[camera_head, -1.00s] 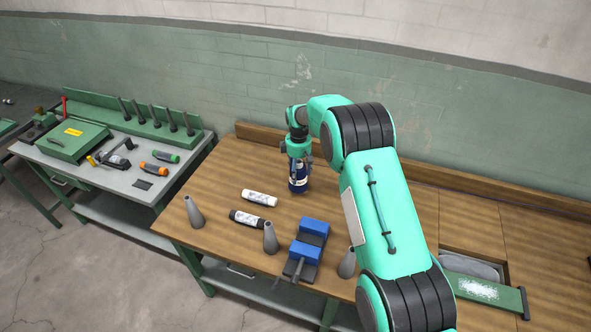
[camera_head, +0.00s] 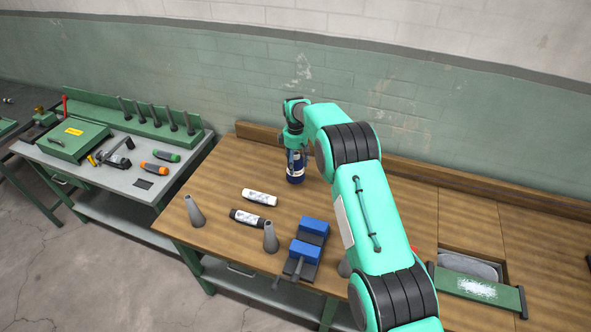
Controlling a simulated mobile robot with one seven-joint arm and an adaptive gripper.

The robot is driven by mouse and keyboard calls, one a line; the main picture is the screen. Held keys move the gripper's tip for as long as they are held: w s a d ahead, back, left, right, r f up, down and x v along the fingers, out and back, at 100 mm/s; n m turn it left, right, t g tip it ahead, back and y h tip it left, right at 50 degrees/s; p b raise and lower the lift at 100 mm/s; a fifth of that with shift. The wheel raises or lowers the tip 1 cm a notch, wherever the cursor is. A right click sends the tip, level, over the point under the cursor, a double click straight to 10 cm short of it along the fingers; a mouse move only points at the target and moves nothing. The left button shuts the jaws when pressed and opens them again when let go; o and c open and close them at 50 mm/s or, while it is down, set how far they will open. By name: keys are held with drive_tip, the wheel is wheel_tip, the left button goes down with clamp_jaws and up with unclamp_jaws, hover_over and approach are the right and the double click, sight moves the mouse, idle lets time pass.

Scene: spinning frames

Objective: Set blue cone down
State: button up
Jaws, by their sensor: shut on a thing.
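The blue cone (camera_head: 296,174) is dark blue with a pale label and stands about upright at the back of the wooden workbench (camera_head: 225,170). My gripper (camera_head: 295,157) comes down from above and is shut on its upper part. The gripper's fingers and the cone's top are partly hidden in each other. I cannot tell whether the cone's base touches the bench top or hangs just above it.
A white tube (camera_head: 259,197) and a black tube (camera_head: 249,219) lie in front of the cone. A blue vise (camera_head: 306,250) is at the front edge. Bench around the blue cone is clear.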

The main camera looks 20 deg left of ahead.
drive_tip(key=shift+f+p, duration=0.4)
drive_tip(key=shift+f, duration=1.3)
drive_tip(key=shift+f, duration=0.1)
drive_tip(key=o, duration=1.5)
drive_tip(key=shift+o, duration=0.2)
drive_tip(key=shift+r+b, duration=0.85)
drive_tip(key=shift+r, duration=5.2)
